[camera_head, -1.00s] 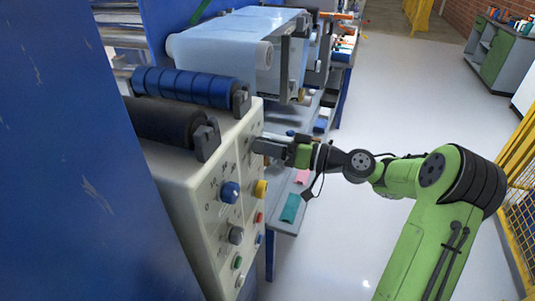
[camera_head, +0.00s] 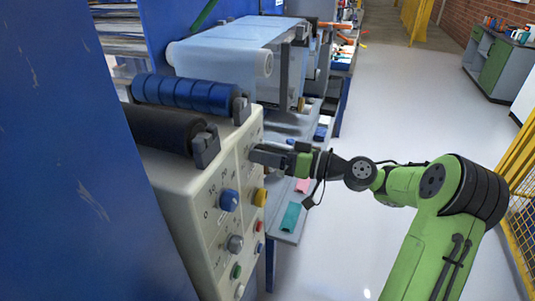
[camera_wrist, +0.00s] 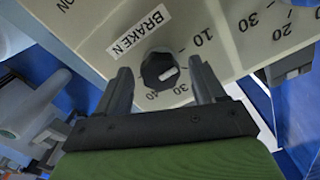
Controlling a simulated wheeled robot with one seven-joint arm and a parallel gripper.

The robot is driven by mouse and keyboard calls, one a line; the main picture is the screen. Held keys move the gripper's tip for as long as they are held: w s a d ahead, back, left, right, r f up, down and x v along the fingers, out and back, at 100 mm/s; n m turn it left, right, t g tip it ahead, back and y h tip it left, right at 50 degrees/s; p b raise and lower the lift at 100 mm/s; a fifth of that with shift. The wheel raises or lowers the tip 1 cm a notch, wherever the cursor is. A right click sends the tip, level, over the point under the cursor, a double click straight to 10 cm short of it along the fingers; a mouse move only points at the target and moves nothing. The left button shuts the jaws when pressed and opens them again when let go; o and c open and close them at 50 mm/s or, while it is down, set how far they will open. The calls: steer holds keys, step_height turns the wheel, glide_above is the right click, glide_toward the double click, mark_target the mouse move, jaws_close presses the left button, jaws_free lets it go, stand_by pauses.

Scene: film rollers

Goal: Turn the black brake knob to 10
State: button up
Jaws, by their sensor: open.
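The black brake knob (camera_wrist: 158,71) shows in the wrist view on the cream panel (camera_wrist: 100,30), beside a white label reading "BRAKEN". Its white pointer mark faces down and to the right in the picture, toward the lower part of the printed scale and not toward the "10" at its upper right. My gripper (camera_wrist: 160,66) is open, with one finger on each side of the knob and visible gaps between. In the head view my gripper (camera_head: 264,156) is at the panel's upper right and hides the knob.
Below my gripper on the panel are a blue knob (camera_head: 229,200), a yellow button (camera_head: 260,197) and a grey knob (camera_head: 235,243). Blue and black rollers (camera_head: 190,92) sit above the panel.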

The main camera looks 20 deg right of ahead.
steer(key=p+v, duration=0.3)
steer(key=v, duration=1.2)
steer(key=shift+s+d, duration=0.2)
steer(key=shift+d, duration=0.1)
steer(key=s+a+g+h+p, duration=0.3)
steer(key=a+g+h+p, duration=0.35)
steer(key=a, duration=0.85)
steer(key=s+d+r+m+h+p, duration=0.1)
steer(key=s+r+m+h, duration=0.2)
steer(key=s, duration=0.5)
steer(key=s+d+r+m+t+h+p, duration=0.1)
steer(key=s+r+h, duration=0.3)
steer(key=s, duration=0.4)
steer(key=shift+d+r+m+h, duration=0.2)
steer(key=shift+r+m+h, duration=0.25)
steer(key=shift+m, duration=0.45)
